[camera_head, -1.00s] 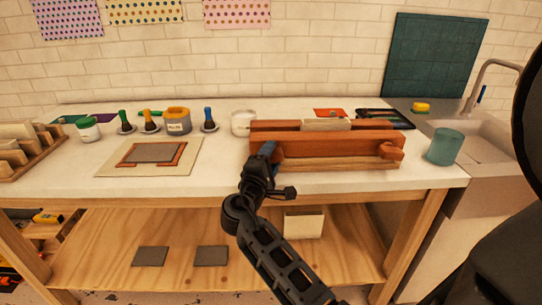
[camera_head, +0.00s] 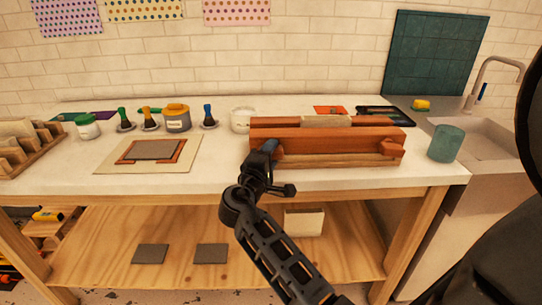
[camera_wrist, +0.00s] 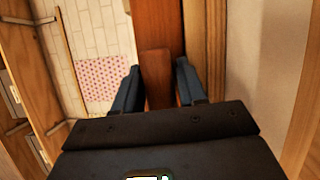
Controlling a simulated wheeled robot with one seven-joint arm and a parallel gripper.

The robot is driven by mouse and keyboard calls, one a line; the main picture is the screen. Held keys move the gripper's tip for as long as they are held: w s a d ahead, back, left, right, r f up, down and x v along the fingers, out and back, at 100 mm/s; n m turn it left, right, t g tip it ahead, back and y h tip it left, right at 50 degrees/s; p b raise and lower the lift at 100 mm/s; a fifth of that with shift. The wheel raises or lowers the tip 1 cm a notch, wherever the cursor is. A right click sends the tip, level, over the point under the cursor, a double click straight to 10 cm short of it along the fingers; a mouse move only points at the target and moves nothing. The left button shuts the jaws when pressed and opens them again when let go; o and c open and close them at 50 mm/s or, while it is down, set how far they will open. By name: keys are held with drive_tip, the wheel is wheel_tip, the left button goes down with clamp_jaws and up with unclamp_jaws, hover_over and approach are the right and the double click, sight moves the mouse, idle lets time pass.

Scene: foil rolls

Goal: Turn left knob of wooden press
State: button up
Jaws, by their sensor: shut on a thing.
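The reddish-brown wooden press (camera_head: 335,137) lies along the front right part of the worktop in the head view. Its right knob (camera_head: 391,148) is in plain sight at the right end of the front face. My gripper (camera_head: 268,150) is at the left end of that face and mostly hides the left knob. In the wrist view, my two blue-grey fingers (camera_wrist: 158,85) stand on either side of the wooden left knob (camera_wrist: 157,68), shut on it. The press's wooden body runs behind the knob in that view.
A teal cup (camera_head: 445,144) stands right of the press, near the sink (camera_head: 480,135). A white jar (camera_head: 241,119) stands behind its left end. A mat with a grey plate (camera_head: 155,150) lies to the left. The front worktop between mat and press is clear.

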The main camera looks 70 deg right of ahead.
drive_tip(key=shift+m+y, duration=0.4)
drive_tip(key=shift+m, duration=0.7)
drive_tip(key=o, duration=0.9)
drive_tip(key=shift+c, duration=0.2)
drive_tip(key=shift+a, duration=0.1)
drive_tip(key=a+b, duration=0.1)
drive_tip(key=a, duration=0.6)
drive_tip(key=shift+a+r+b, duration=0.2)
drive_tip(key=shift+a+b, duration=0.15)
drive_tip(key=shift+a, duration=0.05)
